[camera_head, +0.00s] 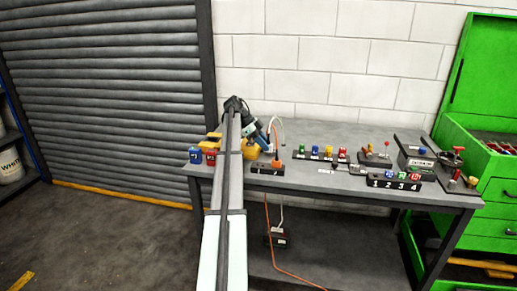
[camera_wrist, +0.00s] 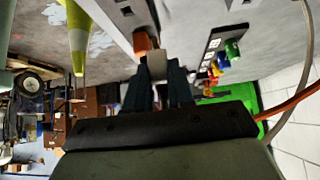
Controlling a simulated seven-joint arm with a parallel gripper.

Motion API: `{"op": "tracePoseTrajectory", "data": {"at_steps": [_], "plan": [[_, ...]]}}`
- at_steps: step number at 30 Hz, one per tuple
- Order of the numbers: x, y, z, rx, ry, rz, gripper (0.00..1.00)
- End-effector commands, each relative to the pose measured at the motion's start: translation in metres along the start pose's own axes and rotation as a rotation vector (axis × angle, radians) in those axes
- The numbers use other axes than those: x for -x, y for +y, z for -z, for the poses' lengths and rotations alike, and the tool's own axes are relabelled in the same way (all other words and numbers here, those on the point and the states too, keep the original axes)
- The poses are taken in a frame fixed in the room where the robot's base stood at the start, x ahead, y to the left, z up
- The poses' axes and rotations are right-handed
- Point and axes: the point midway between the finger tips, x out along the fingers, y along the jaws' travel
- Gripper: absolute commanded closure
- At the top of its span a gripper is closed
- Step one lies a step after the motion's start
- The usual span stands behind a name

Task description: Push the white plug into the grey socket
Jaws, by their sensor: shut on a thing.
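My gripper (camera_wrist: 158,72) is shut on the white plug (camera_wrist: 156,63), which shows as a pale block between the fingertips in the wrist view. In the head view the plug is hidden by my gripper and arm. A dark socket block (camera_head: 259,170) stands at the table's front edge, with an orange plug (camera_head: 277,163) upright at it. In the wrist view the orange plug (camera_wrist: 142,41) is just beyond the white plug. A grey panel with a dark opening (camera_wrist: 127,12) lies further up there. I cannot tell whether the white plug touches the grey socket.
A pale cable (camera_wrist: 306,50) and an orange cable (camera_wrist: 292,104) run at the right of the wrist view. Blue and red blocks (camera_head: 210,157) are left of my arm. A row of coloured pieces (camera_head: 329,152) and a numbered rack (camera_head: 394,184) stand to the right on the table (camera_head: 345,132).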

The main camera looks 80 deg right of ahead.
Motion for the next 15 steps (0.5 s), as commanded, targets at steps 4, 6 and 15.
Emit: {"op": "tracePoseTrajectory", "data": {"at_steps": [4,6,15], "plan": [[0.009,-0.049,0.010,-0.015,0.002,-0.004,1.00],[0.013,-0.069,0.013,-0.018,0.003,-0.003,1.00],[0.029,-0.122,0.012,0.012,0.008,0.022,1.00]]}}
